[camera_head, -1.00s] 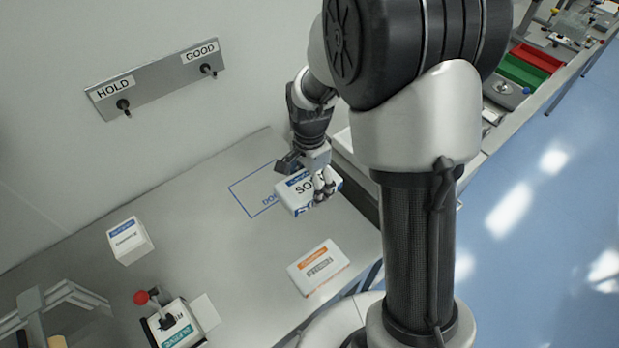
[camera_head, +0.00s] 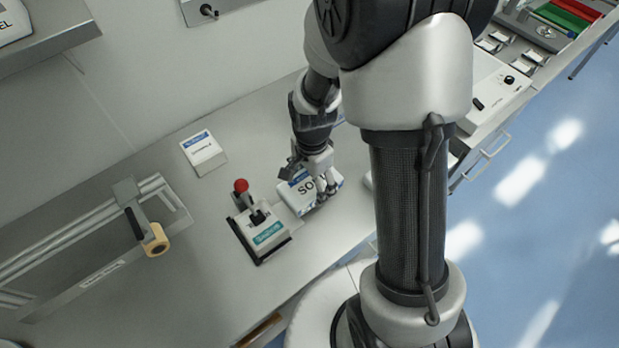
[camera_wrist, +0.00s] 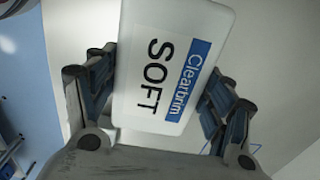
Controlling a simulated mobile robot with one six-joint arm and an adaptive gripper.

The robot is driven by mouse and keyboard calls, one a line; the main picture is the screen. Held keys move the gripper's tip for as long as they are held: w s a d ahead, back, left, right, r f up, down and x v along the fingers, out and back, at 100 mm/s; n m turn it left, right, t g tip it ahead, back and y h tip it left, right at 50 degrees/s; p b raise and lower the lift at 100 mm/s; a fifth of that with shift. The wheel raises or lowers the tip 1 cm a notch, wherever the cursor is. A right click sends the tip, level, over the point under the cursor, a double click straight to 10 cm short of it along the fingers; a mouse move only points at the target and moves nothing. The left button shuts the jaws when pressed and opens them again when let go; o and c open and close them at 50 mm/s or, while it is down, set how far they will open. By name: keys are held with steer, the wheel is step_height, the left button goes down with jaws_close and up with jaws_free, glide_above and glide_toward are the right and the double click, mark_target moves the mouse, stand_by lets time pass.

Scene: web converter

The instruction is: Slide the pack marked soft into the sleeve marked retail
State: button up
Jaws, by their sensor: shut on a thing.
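My gripper (camera_head: 318,182) is shut on the white pack marked SOFT (camera_head: 299,198), which has a blue band. In the wrist view the pack (camera_wrist: 150,60) sits between the two fingers, with "Clearbrim" and "SOFT" readable. In the head view it is just right of a white box with a teal label (camera_head: 262,232), held in a dark-based fixture with a red-knobbed lever (camera_head: 241,186). I cannot read the teal label or see the word retail. I cannot tell whether pack and box touch.
A white pack with a blue band (camera_head: 203,150) lies on the bench (camera_head: 150,190) near the wall. A rail frame with a tape roll (camera_head: 156,241) is at the left. My arm hides part of the bench at the right.

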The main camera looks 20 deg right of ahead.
mark_target(287, 206)
steer(key=shift+d, duration=0.1)
steer(key=shift+s+a+f+b, duration=0.1)
steer(key=shift+a+f+b, duration=0.15)
steer(key=shift+f+b, duration=0.4)
steer(key=shift+s+a+f+b, duration=0.1)
steer(key=shift+a+f+b, duration=0.15)
steer(key=shift+f+b, duration=0.35)
steer(key=shift+s+a+f+b, duration=0.1)
steer(key=shift+a+f+b, duration=0.25)
steer(key=shift+f, duration=0.6)
steer(key=shift+s+a, duration=0.3)
steer(key=shift+a, duration=0.65)
steer(key=shift+s+a, duration=0.35)
steer(key=shift+a, duration=0.65)
steer(key=shift+s+a, duration=0.3)
steer(key=shift+a, duration=0.65)
steer(key=o, duration=1.4)
